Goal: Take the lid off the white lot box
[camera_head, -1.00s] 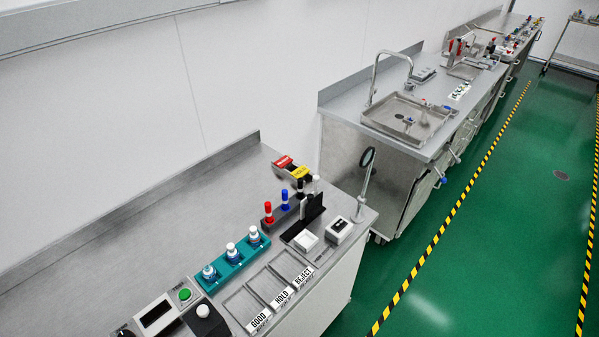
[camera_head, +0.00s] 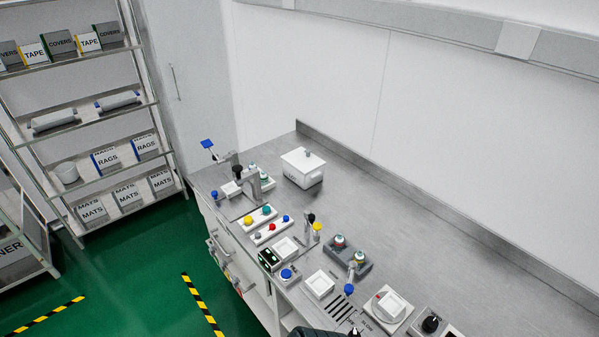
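The white lot box (camera_head: 303,171) stands on the steel bench (camera_head: 400,225), toward its far left end and near the back wall. Its lid (camera_head: 302,159) is on, with a small grey knob on top. Dark lettering on the box's front is too small to read fully. A dark part at the bottom edge may be mine, but I cannot make out fingers. Neither gripper shows clearly in view.
Left of the box are a stand (camera_head: 250,183) and vials. In front are a tray with coloured caps (camera_head: 262,224), white trays (camera_head: 319,284) and a grey vial holder (camera_head: 347,260). Shelving (camera_head: 90,130) stands at the left. Bench behind the fixtures is bare.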

